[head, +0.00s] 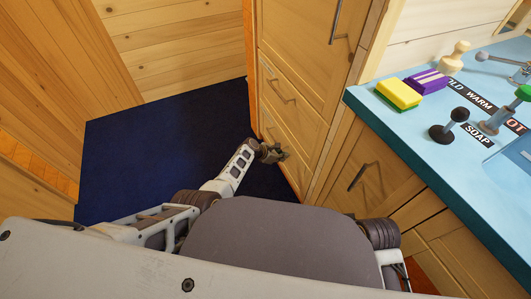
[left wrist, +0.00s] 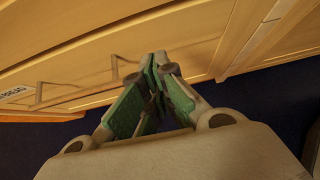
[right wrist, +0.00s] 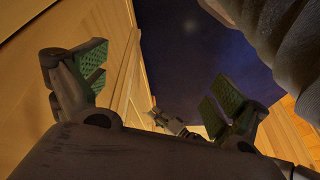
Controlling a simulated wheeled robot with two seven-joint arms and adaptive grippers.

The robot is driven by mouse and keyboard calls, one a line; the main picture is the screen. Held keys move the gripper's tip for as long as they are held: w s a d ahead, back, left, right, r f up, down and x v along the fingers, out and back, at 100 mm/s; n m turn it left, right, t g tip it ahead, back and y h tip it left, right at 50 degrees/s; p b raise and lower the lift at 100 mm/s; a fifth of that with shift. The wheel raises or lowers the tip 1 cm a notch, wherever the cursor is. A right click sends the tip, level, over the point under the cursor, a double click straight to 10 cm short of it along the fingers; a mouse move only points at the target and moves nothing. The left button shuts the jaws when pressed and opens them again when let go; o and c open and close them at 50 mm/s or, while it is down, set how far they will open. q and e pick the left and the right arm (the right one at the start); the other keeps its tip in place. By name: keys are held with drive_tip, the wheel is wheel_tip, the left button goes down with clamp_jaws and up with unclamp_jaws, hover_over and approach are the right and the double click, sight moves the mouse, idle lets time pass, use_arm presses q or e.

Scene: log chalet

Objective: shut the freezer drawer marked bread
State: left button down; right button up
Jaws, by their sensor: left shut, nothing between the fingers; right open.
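A tall wooden cabinet front with drawers stands right of centre in the head view. The upper drawer front (head: 293,103) and the lower drawer front (head: 287,147) each have a bar handle and look about flush with the cabinet. In the left wrist view, a small white label (left wrist: 14,92), partly cut off and hard to read, sits beside a handle (left wrist: 40,94). My left gripper (head: 272,153) is shut and empty at the lower drawer front; its fingertips (left wrist: 160,66) are close to the wood, contact unclear. My right gripper (right wrist: 160,90) is open and empty, beside a wooden front.
A blue counter (head: 440,157) on the right bears a yellow sponge (head: 399,94), a purple striped block (head: 428,81), a brush (head: 454,57) and tap handles. Cabinet drawers (head: 370,180) are below it. The dark blue floor mat (head: 165,150) is clear on the left.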

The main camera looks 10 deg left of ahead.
use_arm(q)
drive_tip(key=p+v, duration=1)
drive_tip(key=p, duration=0.1)
drive_tip(key=shift+a, duration=0.15)
use_arm(e)
drive_tip(key=s+d+f, duration=0.1)
drive_tip(key=d+f, duration=0.1)
drive_tip(key=f, duration=0.8)
drive_tip(key=s+d+f+g+h, duration=0.1)
drive_tip(key=s+d+f, duration=0.1)
drive_tip(key=f, duration=0.9)
drive_tip(key=shift+s+d+f+h, duration=0.2)
drive_tip(key=shift+d+h, duration=0.1)
drive_tip(key=shift+d, duration=0.5)
